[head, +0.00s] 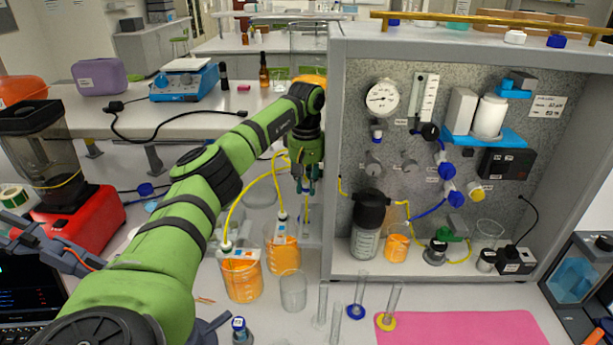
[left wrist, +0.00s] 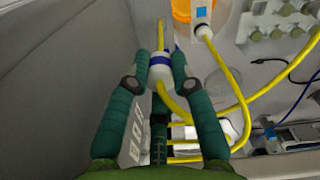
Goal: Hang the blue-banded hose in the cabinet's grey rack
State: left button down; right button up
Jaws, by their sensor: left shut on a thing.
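My left gripper (head: 306,184) is beside the cabinet's (head: 336,190) left outer wall. In the left wrist view, its fingers (left wrist: 160,68) are shut on the white collar with a blue band of a yellow hose (left wrist: 159,60). The hose runs on past the fingers at both ends. In the head view the gripper and arm mostly hide this collar. I cannot make out the grey rack with certainty in either view.
Two beakers of orange liquid (head: 242,278) (head: 283,256) stand left of the cabinet, with yellow hoses (head: 236,212) rising from them. An empty beaker (head: 293,291) and thin glass cylinders (head: 356,300) stand in front. A pink mat (head: 460,328) lies at front right.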

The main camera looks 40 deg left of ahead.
pick_arm(q)
jog(key=shift+f+m, duration=0.3)
jog(key=shift+f, duration=2.1)
jog(key=shift+f+b, duration=1.8)
jog(key=shift+f, duration=0.5)
pick_arm(e)
jog(key=shift+s+f, duration=0.25)
jog(key=shift+f, duration=0.7)
jog(key=shift+s+f, duration=0.25)
jog(key=shift+f, duration=0.65)
pick_arm(q)
jog(key=shift+f, duration=0.25)
pick_arm(e)
jog(key=shift+f, duration=0.2)
pick_arm(q)
jog(key=c, duration=1)
grip_release()
notch_tip(320, 180, up, 12)
